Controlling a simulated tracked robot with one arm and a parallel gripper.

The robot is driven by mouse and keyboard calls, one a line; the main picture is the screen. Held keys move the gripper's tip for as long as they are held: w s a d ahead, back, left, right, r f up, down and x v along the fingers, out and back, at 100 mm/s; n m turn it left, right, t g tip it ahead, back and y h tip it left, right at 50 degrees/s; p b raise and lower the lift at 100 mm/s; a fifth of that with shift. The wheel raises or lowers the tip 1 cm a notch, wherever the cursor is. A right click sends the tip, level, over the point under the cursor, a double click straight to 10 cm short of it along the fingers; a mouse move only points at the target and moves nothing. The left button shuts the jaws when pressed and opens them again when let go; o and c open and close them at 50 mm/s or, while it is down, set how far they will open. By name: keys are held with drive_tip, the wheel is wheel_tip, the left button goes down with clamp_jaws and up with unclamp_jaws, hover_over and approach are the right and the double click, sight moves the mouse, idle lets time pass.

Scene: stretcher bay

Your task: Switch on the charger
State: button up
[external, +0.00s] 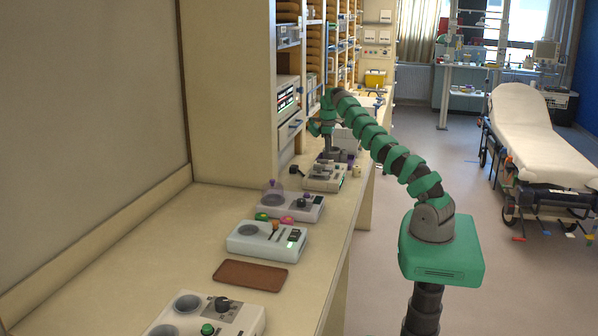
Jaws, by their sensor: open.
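Several pale box-shaped devices stand in a row along the counter, and I cannot tell for sure which is the charger. One white device (253,241) has a round well, an orange-brown knob and a small lit green display. Behind it is a grey device (290,208) with a dark knob. Farther back is a cream device (325,178) with a dark lever at its left. My arm reaches over the counter's far part, and my gripper (326,136) hangs there, small and partly lost against dark things. It is open, above and behind the cream device; contact cannot be made out.
A brown tray (250,275) lies in front of the white device. Another device (207,316) with a green knob is at the near edge. Shelves with instruments (290,95) rise beside my gripper. The counter's left part is bare. A stretcher (535,130) stands at right.

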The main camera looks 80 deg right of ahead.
wheel_tip(320, 180, up, 8)
drive_tip(key=p, duration=0.6)
drive_tip(key=shift+w, duration=0.15)
